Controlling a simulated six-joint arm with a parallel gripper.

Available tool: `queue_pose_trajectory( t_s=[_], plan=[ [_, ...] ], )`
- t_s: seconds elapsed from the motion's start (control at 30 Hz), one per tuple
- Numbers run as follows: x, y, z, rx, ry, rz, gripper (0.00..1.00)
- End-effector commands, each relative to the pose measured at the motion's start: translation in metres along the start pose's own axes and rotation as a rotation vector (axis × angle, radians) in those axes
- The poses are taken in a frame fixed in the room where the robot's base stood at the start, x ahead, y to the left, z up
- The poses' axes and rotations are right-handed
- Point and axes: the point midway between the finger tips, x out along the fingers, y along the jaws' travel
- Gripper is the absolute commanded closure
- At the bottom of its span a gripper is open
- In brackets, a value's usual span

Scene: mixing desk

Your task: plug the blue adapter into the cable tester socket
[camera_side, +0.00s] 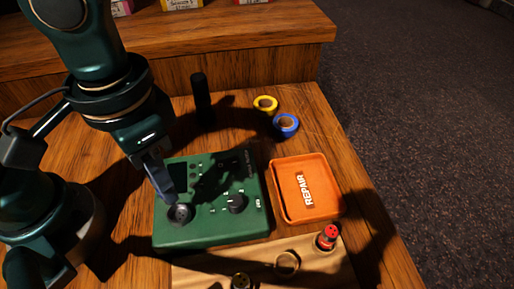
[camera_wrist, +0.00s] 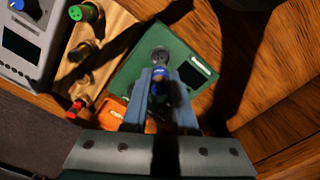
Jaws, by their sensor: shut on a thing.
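The green cable tester (camera_side: 215,233) lies on the desk in the side view, and its green face (camera_wrist: 185,45) shows in the wrist view. Its round dark socket (camera_side: 181,214) is near the front left corner; it also shows just beyond my fingertips in the wrist view (camera_wrist: 160,54). My gripper (camera_side: 166,194) points down at the tester close behind the socket. In the wrist view my gripper (camera_wrist: 159,80) is shut on the blue adapter (camera_wrist: 158,88). The adapter's lower end is hidden, and I cannot tell whether it touches the tester.
An orange REPAIR tray (camera_side: 322,214) sits right of the tester. A wooden rack (camera_side: 330,270) in front holds a red connector (camera_side: 327,236) and others. Yellow (camera_side: 265,104) and blue (camera_side: 286,125) rings and a black cylinder (camera_side: 202,96) stand behind. A grey device (camera_wrist: 28,40) is at left.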

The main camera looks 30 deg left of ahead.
Motion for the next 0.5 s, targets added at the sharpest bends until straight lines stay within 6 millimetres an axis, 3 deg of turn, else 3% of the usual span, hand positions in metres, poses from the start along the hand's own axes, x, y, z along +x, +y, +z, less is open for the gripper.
queue_pose_trajectory(
  t_s=[0.2, 0.5],
  plan=[
    [0.023, 0.000, 0.001, 0.000, -0.004, -0.002, 1.00],
    [0.039, 0.000, 0.000, 0.000, -0.001, -0.001, 1.00]
  ],
)
